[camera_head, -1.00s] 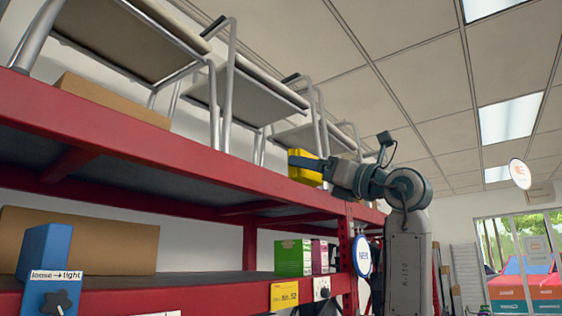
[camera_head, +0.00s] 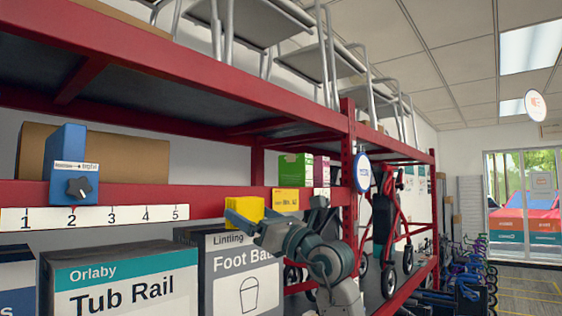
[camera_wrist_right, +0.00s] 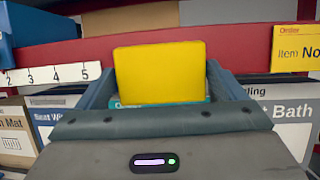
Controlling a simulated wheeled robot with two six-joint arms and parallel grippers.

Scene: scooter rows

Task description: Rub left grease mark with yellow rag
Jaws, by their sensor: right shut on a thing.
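My right gripper (camera_head: 243,219) is shut on the yellow rag (camera_head: 247,206), which looks like a flat yellow block. In the right wrist view the rag (camera_wrist_right: 160,68) stands upright between the two gripper fingers, in front of the beam. I cannot tell whether the rag touches anything behind it. No grease mark can be made out in these frames. My left gripper is not in view.
A blue block with a dial (camera_head: 68,165) sits above a white number strip (camera_head: 92,216). A Tub Rail box (camera_head: 120,285) and a Foot Bath box (camera_head: 240,275) stand below. A green box (camera_head: 296,172) is on the shelf. Open aisle lies right.

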